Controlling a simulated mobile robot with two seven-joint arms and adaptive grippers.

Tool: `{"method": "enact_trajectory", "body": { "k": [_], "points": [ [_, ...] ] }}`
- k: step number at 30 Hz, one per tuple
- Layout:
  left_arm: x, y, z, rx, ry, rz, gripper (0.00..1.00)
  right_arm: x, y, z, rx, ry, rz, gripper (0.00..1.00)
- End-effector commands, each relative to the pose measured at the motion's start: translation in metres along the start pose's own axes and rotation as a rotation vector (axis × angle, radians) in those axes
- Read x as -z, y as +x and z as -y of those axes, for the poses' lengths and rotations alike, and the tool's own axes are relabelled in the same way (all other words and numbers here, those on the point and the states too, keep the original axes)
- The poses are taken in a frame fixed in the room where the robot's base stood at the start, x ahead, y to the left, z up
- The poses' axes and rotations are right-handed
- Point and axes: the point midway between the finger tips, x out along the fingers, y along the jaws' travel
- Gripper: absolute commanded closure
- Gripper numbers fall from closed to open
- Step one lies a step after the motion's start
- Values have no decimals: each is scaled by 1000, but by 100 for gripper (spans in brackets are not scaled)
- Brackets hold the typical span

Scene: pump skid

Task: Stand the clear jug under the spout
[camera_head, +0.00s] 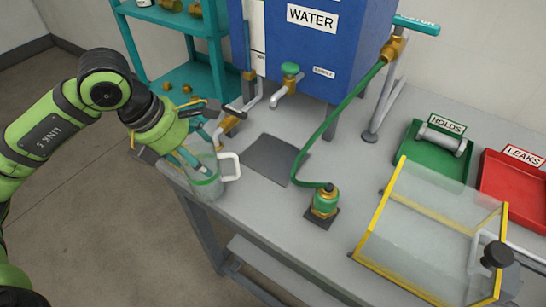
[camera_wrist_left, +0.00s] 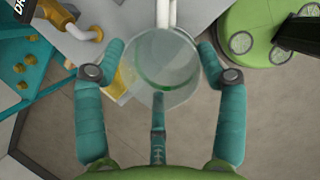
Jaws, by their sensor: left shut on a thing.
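The clear jug (camera_head: 207,182), with a green band and a white handle (camera_head: 229,166), is at the bench's left front corner. It looks upright; I cannot tell if it touches the bench. My left gripper (camera_head: 198,163) is shut on it from the upper left. In the left wrist view the jug (camera_wrist_left: 162,72) sits between the teal fingers of the gripper (camera_wrist_left: 155,72). A white spout with a green valve knob (camera_head: 290,69) comes off the blue WATER tank (camera_head: 310,45), right of the jug and apart from it. My right gripper is not in view.
A dark mat (camera_head: 270,158) lies on the grey bench below the tank. Another brass and white pipe (camera_head: 226,126) stands close to the gripper. A green hose (camera_head: 335,118) runs to a brass fitting (camera_head: 324,200). A yellow-edged clear guard (camera_head: 430,225) and green and red trays are at right.

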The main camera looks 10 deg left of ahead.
Motion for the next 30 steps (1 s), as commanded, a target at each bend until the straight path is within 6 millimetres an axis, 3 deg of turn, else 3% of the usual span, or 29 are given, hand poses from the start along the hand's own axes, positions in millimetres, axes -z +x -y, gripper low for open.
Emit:
{"method": "enact_trajectory", "body": {
  "k": [5, 15, 25, 30],
  "points": [
    [-25, 4, 0, -2, -19, 6, 78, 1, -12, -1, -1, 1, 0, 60],
    [-106, 38, -1, -3, -19, 2, 78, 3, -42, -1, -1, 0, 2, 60],
    [-139, 54, -2, -4, -17, 1, 78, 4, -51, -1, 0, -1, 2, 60],
    [-167, 64, -2, -4, -17, 1, 78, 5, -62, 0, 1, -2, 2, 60]
  ]
}}
